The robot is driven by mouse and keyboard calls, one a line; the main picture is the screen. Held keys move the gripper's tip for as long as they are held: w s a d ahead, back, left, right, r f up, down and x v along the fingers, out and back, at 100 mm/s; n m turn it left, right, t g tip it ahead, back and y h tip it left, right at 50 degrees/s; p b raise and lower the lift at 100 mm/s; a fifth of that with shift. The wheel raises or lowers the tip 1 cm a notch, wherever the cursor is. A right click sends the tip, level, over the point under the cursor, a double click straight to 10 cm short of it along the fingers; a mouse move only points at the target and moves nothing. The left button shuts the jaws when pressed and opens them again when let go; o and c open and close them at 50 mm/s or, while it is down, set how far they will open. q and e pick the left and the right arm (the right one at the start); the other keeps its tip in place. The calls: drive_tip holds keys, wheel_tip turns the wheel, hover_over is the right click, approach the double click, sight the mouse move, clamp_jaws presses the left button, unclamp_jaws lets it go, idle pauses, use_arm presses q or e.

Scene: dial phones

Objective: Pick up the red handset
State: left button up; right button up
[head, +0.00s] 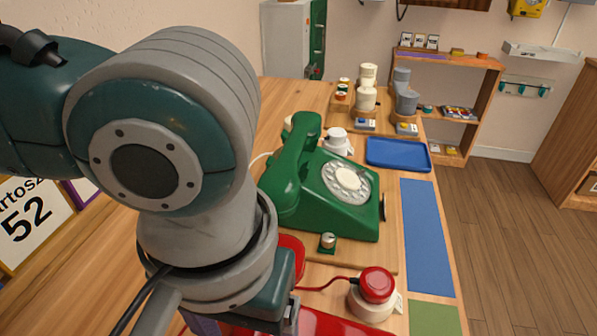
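Red parts, apparently of a red phone, show at the bottom: a curved red piece (292,247) beside my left wrist and a flat red surface (335,323) at the lower edge. My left arm covers much of this area, and I cannot tell which part is the red handset. My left gripper (290,316) is at the bottom, over or beside the red surface. Its fingertips are mostly hidden, so its opening and any contact are unclear. My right gripper is out of view.
A green dial phone (350,215) stands on the wooden table. A red-topped cream round object (374,289) with a red cord is to the right of my gripper. A blue tray (397,154), a blue mat (426,235) and a green mat (434,318) lie along the right edge.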

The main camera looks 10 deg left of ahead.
use_arm(q)
clamp_jaws()
idle(0.6)
